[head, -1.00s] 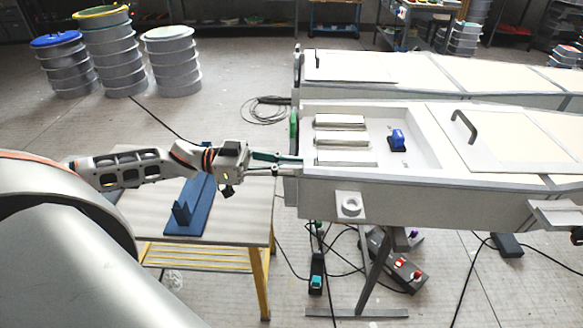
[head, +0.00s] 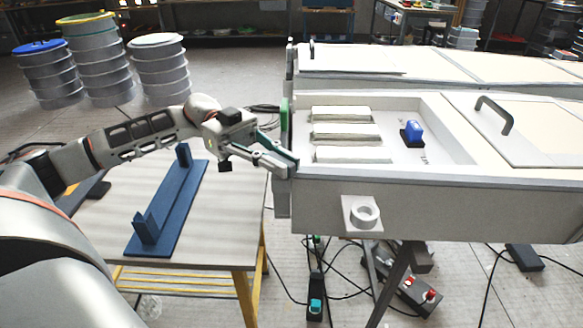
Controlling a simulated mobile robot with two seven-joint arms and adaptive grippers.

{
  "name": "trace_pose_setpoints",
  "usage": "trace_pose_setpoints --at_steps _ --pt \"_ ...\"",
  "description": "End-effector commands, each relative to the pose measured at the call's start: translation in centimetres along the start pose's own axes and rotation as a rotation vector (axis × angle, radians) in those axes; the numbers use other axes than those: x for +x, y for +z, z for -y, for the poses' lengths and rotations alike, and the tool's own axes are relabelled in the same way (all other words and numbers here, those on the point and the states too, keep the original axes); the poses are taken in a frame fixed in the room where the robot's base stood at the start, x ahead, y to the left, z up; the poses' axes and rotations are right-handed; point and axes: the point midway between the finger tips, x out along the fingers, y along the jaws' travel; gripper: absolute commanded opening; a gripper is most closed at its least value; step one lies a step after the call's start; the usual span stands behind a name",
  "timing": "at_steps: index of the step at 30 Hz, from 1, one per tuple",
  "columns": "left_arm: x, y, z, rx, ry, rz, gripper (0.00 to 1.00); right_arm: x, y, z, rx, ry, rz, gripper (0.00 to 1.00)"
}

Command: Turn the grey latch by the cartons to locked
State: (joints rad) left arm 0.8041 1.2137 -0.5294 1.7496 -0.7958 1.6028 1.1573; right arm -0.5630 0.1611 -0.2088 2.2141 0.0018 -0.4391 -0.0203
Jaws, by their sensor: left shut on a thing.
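My left gripper (head: 289,166) is at the near left corner of the front mould (head: 400,205), its fingers pointing right and down. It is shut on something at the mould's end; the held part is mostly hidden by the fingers. A grey upright piece (head: 283,196) shows just below the fingertips, and I take the held part to be the grey latch there. Its exact angle cannot be read. Several pale cartons (head: 341,114) lie in the mould's recess, just right of the gripper. My right gripper is not in view.
A blue fixture (head: 172,210) stands on the table (head: 215,235) below my left arm. A green part (head: 284,114) is on the mould's end behind the gripper. A blue device (head: 412,132) sits in the recess. Cables and a control box (head: 405,291) lie on the floor.

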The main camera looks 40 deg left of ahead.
Motion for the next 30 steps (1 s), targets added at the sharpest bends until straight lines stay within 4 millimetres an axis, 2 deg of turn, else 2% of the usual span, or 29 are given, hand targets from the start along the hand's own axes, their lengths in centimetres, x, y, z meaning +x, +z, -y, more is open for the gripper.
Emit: trace_pose_setpoints --at_steps 1,7,18,30 --pt "0.0 0.9 0.3 -0.010 0.025 -0.003 0.00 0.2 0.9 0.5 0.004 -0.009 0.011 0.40" --pt "0.0 0.6 0.2 -0.007 0.115 -0.002 0.00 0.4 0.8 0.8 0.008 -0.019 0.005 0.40" --pt "0.0 0.0 0.1 0.000 0.185 0.000 0.00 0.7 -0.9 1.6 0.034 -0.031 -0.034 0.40" --pt "0.0 -0.2 0.0 0.003 0.189 -0.001 0.00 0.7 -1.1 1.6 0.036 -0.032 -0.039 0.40"
